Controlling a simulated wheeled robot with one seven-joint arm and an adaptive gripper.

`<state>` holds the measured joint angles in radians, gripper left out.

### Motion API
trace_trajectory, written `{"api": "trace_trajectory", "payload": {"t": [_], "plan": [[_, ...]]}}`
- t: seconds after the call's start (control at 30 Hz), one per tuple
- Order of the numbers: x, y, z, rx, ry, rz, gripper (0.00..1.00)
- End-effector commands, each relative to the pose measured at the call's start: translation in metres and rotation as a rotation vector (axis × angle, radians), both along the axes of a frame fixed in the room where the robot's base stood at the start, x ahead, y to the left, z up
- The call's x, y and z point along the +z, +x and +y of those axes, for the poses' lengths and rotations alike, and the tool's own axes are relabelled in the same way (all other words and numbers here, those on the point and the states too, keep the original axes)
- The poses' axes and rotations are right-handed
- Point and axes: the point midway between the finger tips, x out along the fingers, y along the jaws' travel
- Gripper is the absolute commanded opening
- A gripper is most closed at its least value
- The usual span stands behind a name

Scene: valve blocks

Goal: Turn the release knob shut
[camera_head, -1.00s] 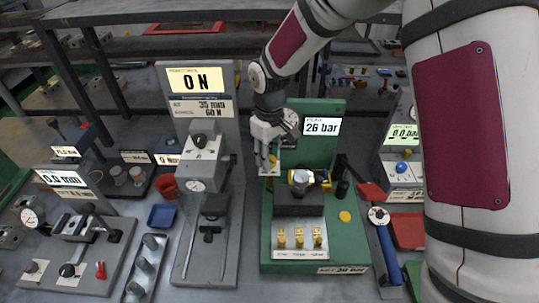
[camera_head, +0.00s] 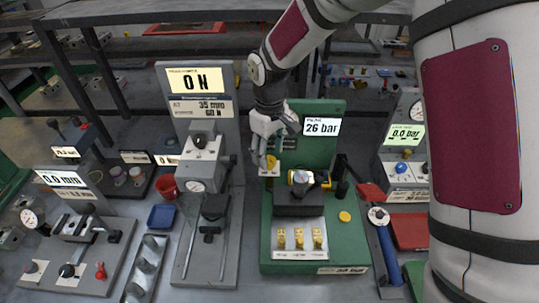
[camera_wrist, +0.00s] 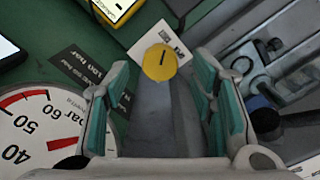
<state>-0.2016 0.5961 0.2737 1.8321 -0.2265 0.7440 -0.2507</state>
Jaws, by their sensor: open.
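A round yellow knob with a dark line on its face (camera_wrist: 160,62) shows in the wrist view, ahead of and between my fingers. In the head view a yellow part (camera_head: 271,163) shows just below my gripper at the left of the green test stand (camera_head: 316,160); my gripper partly hides it. My gripper (camera_head: 264,160) is open, its teal-padded fingers (camera_wrist: 160,80) spread to either side of the knob's line of view. Whether the fingers touch the knob cannot be told. The stand's display (camera_head: 322,126) reads 26 bar.
A dial gauge (camera_wrist: 45,130) lies close at left in the wrist view. A grey press stand with an ON display (camera_head: 195,81) stands left of my gripper. Several yellow fittings (camera_head: 299,238) line the stand's front. Red trays and a blue-handled tool (camera_head: 388,250) lie at right.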

Motion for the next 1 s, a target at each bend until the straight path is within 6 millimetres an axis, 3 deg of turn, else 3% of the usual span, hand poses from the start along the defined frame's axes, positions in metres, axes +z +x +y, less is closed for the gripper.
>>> {"api": "trace_trajectory", "payload": {"t": [0.3,0.5,1.0], "plan": [[0.065,0.001,0.0,-0.001,0.001,-0.003,0.51],[0.092,0.0,0.0,0.0,0.0,-0.001,0.51],[0.102,0.0,0.0,0.0,-0.001,0.001,0.51]]}}
